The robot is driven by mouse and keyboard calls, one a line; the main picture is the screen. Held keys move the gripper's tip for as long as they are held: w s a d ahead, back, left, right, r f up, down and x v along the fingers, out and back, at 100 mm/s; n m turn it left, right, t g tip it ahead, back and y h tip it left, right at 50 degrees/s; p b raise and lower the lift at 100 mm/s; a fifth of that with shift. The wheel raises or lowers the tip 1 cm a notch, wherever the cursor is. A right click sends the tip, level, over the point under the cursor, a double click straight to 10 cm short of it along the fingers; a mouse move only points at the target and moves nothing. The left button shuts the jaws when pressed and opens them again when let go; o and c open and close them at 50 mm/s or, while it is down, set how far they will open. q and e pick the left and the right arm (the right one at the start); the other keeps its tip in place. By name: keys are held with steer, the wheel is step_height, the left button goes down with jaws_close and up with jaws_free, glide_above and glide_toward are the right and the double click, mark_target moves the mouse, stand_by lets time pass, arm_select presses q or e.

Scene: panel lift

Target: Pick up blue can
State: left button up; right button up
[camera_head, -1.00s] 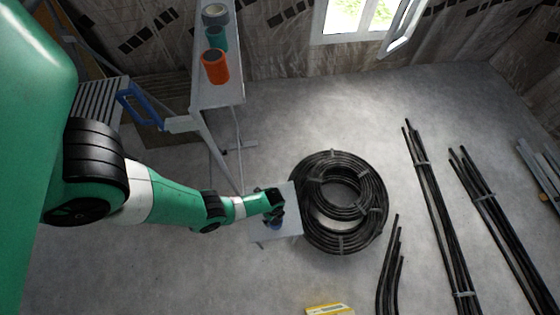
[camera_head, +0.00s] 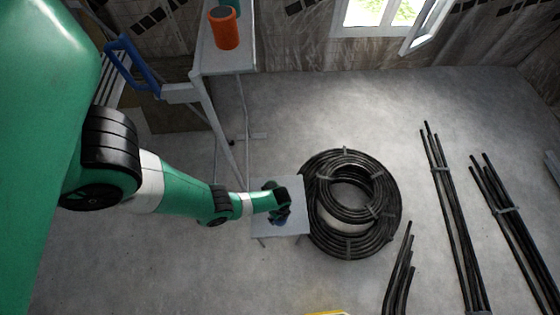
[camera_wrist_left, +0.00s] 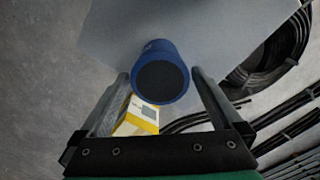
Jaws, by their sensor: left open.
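A blue can (camera_wrist_left: 160,75) with a dark round end facing the camera stands on a small pale square stand in the left wrist view. In the head view the can (camera_head: 280,221) shows only as a bit of blue, mostly hidden by my left gripper (camera_head: 281,211), which is over the stand (camera_head: 297,190). In the left wrist view my left gripper (camera_wrist_left: 160,74) is open, with one finger on each side of the can. I cannot tell how deep the can sits between the fingers. My right gripper is not in view.
A coil of black cable (camera_head: 385,190) lies right of the stand. Bundles of black rods (camera_head: 455,210) lie farther right. An orange can (camera_head: 224,28) stands on a raised shelf at the top. A yellow box (camera_wrist_left: 138,116) lies low beyond the fingers.

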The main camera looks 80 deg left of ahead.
arm_select(q)
steer(key=shift+f, duration=0.55)
steer(key=shift+r, duration=0.2)
steer(key=c, duration=1.4)
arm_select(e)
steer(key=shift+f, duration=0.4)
arm_select(q)
steer(key=shift+r+p, duration=0.5)
steer(key=shift+p, duration=0.1)
steer(key=r+p, duration=0.2)
steer(key=p, duration=0.1)
steer(key=r+p, duration=0.1)
steer(key=r, duration=0.1)
steer(key=shift+s+d+r, duration=0.1)
steer(key=shift+s+d, duration=0.1)
steer(key=shift+s, duration=0.15)
steer(key=s+d+r+p, duration=0.2)
steer(key=s, duration=0.1)
steer(key=s+d+r+p, duration=0.2)
steer(key=s+r+p, duration=0.1)
steer(key=s, duration=0.1)
steer(key=s+d+r+p, duration=0.2)
steer(key=s+p, duration=0.1)
steer(key=s, duration=0.1)
steer(key=shift+s+d+r, duration=0.2)
steer(key=shift+s+r, duration=0.05)
steer(key=shift+r, duration=0.15)
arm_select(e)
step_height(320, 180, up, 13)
